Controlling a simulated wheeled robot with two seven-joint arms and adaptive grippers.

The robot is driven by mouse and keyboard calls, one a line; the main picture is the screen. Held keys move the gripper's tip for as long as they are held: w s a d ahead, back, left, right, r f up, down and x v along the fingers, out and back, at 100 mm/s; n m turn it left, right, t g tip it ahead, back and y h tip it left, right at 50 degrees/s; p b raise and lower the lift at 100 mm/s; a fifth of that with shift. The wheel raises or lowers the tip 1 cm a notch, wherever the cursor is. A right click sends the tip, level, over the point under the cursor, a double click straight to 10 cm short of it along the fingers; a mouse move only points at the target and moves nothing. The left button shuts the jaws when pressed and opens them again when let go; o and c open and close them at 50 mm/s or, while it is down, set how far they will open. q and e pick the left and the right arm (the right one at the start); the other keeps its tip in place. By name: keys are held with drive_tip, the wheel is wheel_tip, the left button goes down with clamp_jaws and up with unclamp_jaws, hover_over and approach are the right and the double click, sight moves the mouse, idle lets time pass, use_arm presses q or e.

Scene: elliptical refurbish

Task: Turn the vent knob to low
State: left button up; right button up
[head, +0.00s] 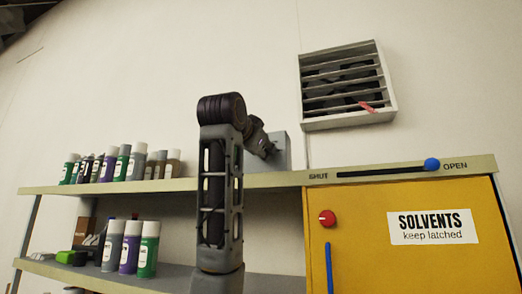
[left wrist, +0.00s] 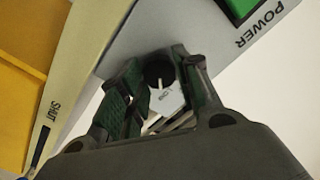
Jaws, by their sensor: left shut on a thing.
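The vent knob (left wrist: 157,72) is a round black knob with a white pointer line, on the face of a grey control box (left wrist: 125,50). In the left wrist view, my left gripper (left wrist: 160,80) has its fingers on both sides of the knob and is shut on it. A small label lies beside the knob, too small to read surely. In the head view, the grey box (head: 282,150) stands on the shelf behind my left gripper (head: 262,146), and the knob is hidden by my arm. My right gripper is not in view.
A green switch (left wrist: 238,8) marked POWER is on the same box. A louvred wall vent (head: 347,85) with a red strip hangs above. A slider with a blue knob (head: 432,164) is at OPEN. A yellow solvents cabinet (head: 365,255) stands right; several spray cans (head: 122,163) stand left.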

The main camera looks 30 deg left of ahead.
use_arm(q)
drive_tip(key=o, duration=1)
drive_tip(key=shift+o, duration=0.2)
drive_tip(key=shift+s, duration=0.1)
drive_tip(key=v, duration=1)
drive_tip(key=shift+s+d+r, duration=0.15)
drive_tip(key=shift+s+r, duration=0.05)
drive_tip(key=shift+s, duration=0.05)
drive_tip(key=shift+s, duration=0.1)
drive_tip(key=shift+s, duration=0.15)
